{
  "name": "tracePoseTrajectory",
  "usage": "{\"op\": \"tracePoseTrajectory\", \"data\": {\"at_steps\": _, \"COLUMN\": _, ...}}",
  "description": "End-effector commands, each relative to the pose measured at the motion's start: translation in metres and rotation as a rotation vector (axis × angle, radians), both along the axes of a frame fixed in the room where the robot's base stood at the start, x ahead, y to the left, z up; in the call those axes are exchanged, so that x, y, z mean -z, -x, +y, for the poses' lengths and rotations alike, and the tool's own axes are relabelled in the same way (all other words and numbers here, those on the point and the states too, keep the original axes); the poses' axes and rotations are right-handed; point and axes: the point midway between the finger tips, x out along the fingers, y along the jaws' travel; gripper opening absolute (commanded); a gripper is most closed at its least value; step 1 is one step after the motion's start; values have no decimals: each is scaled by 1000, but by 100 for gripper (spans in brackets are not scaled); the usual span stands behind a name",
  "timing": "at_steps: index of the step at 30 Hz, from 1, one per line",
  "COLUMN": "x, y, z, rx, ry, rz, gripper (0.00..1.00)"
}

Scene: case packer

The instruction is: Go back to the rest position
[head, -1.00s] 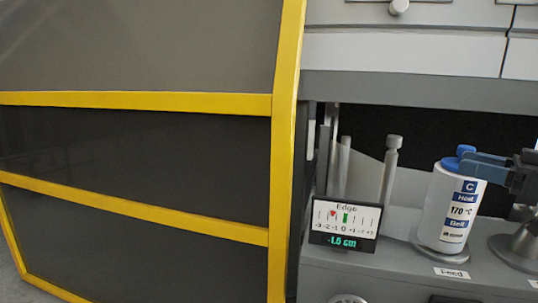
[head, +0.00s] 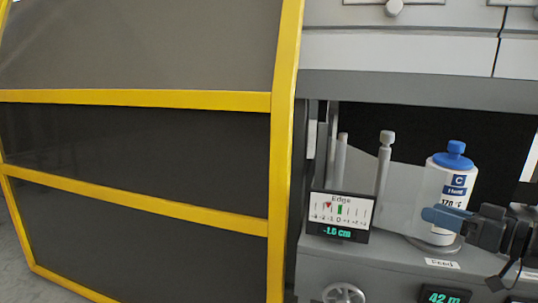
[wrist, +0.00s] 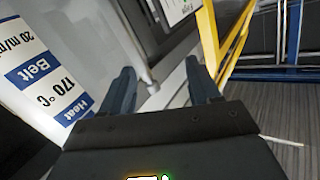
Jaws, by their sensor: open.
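My gripper (head: 440,217) is in front of the lower part of a white cylinder with a blue knob (head: 456,160), at the right of the head view. Its blue fingers hide part of the cylinder's label. In the wrist view my gripper (wrist: 162,86) has its two fingers spread apart with nothing between them. The cylinder's label (wrist: 45,75) fills the left of that view, reading "Heat 170 °C" and "Belt".
A display marked "Edge" (head: 340,214) stands left of the cylinder on the grey ledge. Upright posts (head: 384,165) stand behind it. A large dark panel with a yellow frame (head: 284,150) takes up the left. The wrist view shows open floor (wrist: 285,115) at right.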

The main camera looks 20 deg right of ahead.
Motion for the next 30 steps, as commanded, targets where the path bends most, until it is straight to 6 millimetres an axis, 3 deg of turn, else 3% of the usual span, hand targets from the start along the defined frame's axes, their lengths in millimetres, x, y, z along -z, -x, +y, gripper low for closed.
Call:
{"op": "tracePoseTrajectory", "data": {"at_steps": 8, "x": 108, "y": 24, "z": 66, "rx": 175, "ry": -77, "rz": 175, "gripper": 62}}
{"op": "tracePoseTrajectory", "data": {"at_steps": 15, "x": 179, "y": 80, "z": 123, "rx": 323, "ry": -64, "rz": 289, "gripper": 62}}
{"op": "tracePoseTrajectory", "data": {"at_steps": 22, "x": 210, "y": 153, "z": 169, "rx": 418, "ry": 5, "rz": 336, "gripper": 62}}
{"op": "tracePoseTrajectory", "data": {"at_steps": 30, "x": 202, "y": 243, "z": 210, "rx": 453, "ry": 121, "rz": 313, "gripper": 62}}
